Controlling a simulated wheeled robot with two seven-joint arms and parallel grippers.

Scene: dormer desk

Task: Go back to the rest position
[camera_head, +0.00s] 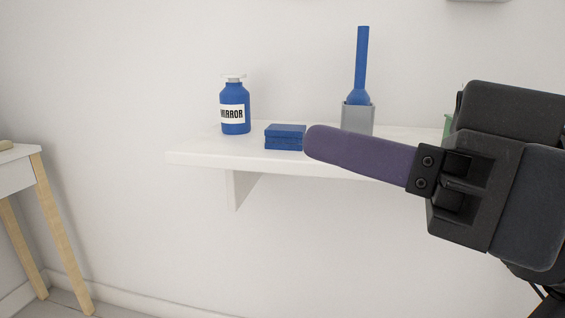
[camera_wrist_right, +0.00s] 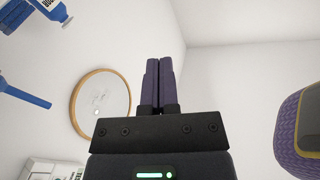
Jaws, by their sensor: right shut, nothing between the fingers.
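My right gripper (camera_head: 318,145) comes in from the right of the head view, with purple fingers on a black body. It reaches in front of the shelf, and its fingertips overlap the right end of the blue block stack in the picture. In the right wrist view its two purple fingers (camera_wrist_right: 159,65) lie side by side, shut and empty. My left gripper is not in view.
A white wall shelf (camera_head: 200,158) holds a blue bottle (camera_head: 235,98), blue stacked blocks (camera_head: 284,131) and a blue brush (camera_head: 361,65) in a grey holder (camera_head: 357,118). My gripper partly hides a green item (camera_head: 448,125). A wooden-legged table (camera_head: 45,205) stands left.

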